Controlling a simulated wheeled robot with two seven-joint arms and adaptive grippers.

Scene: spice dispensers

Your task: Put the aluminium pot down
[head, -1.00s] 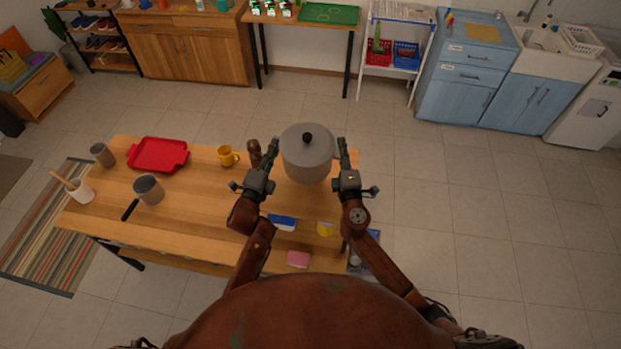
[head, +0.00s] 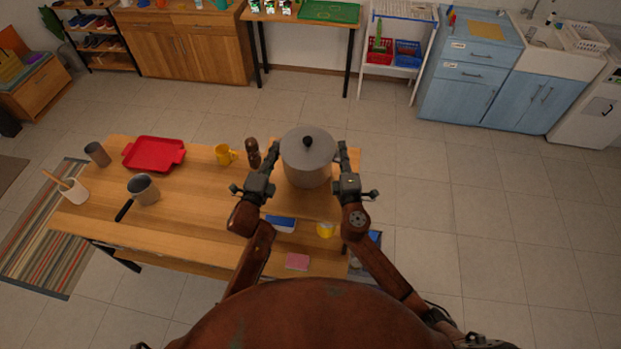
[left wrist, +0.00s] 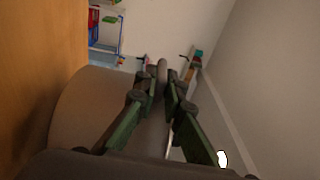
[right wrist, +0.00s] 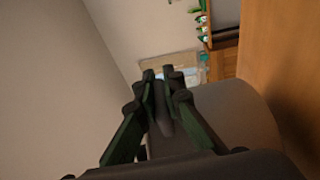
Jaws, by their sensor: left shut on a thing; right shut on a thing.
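The grey aluminium pot (head: 307,158) has a lid with a black knob and is upright over the right end of the wooden table (head: 190,225). My left gripper (head: 273,153) is shut on the pot's left handle. My right gripper (head: 341,152) is shut on its right handle. The pot's wall also shows in the left wrist view (left wrist: 75,110) and the right wrist view (right wrist: 240,105). The table surface is close beside the pot in both wrist views. The head view does not show clearly whether the pot's base touches the table.
A brown pepper mill (head: 253,153) stands just left of the pot, close to my left gripper. A yellow mug (head: 225,154), a red tray (head: 154,154) and a grey saucepan (head: 143,188) are further left. A blue-and-white item (head: 281,224) and a yellow item (head: 325,230) lie in front.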

